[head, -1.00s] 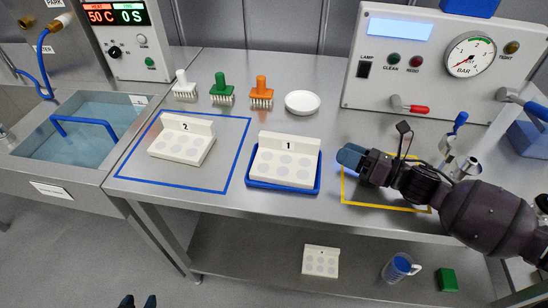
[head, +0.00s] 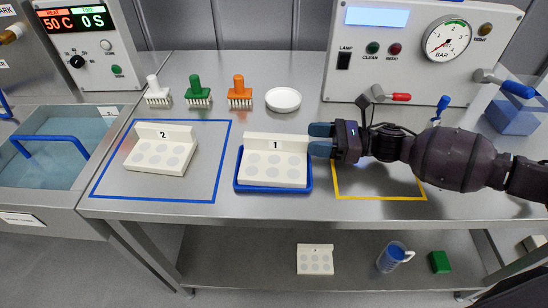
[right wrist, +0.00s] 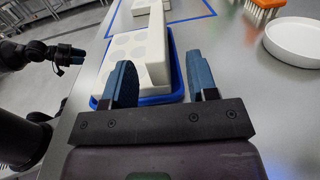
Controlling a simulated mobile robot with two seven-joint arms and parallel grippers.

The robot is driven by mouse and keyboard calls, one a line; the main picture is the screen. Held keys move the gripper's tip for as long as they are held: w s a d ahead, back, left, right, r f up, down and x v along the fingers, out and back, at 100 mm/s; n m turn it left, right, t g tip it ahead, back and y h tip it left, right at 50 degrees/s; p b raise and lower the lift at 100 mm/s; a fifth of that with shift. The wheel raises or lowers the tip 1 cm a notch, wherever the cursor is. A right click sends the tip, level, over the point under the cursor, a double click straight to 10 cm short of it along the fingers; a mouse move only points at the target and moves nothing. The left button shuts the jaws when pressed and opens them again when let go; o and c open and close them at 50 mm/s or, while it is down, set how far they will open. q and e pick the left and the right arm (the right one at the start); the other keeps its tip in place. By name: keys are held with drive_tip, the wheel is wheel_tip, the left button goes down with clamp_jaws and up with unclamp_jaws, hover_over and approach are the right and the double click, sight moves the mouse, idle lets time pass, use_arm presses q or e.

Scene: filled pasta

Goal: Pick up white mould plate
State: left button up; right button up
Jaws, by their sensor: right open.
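White mould plate 1 (head: 275,169) sits in a blue tray (head: 240,186) on the bench, with its numbered upright wall at the back. It also shows in the right wrist view (right wrist: 128,48). White mould plate 2 (head: 158,156) lies inside the blue outlined square. My right gripper (head: 320,140) is open and empty at the right end of plate 1's wall. In the right wrist view its blue fingers (right wrist: 165,80) stand on either side of that wall's line; contact cannot be told. My left gripper (right wrist: 72,52) shows small at the left there, its opening unclear.
Behind the plates stand white (head: 156,94), green (head: 195,92) and orange (head: 239,94) brushes and a white round dish (head: 283,99). A gauge panel (head: 420,60) stands behind my right arm. Another white mould plate (head: 315,260) and a blue jug (head: 391,258) are on the lower shelf.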

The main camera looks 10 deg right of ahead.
sight(294, 137)
drive_tip(key=shift+x, duration=2.7)
drive_tip(key=shift+s+f, duration=0.15)
drive_tip(key=shift+f, duration=0.05)
clamp_jaws()
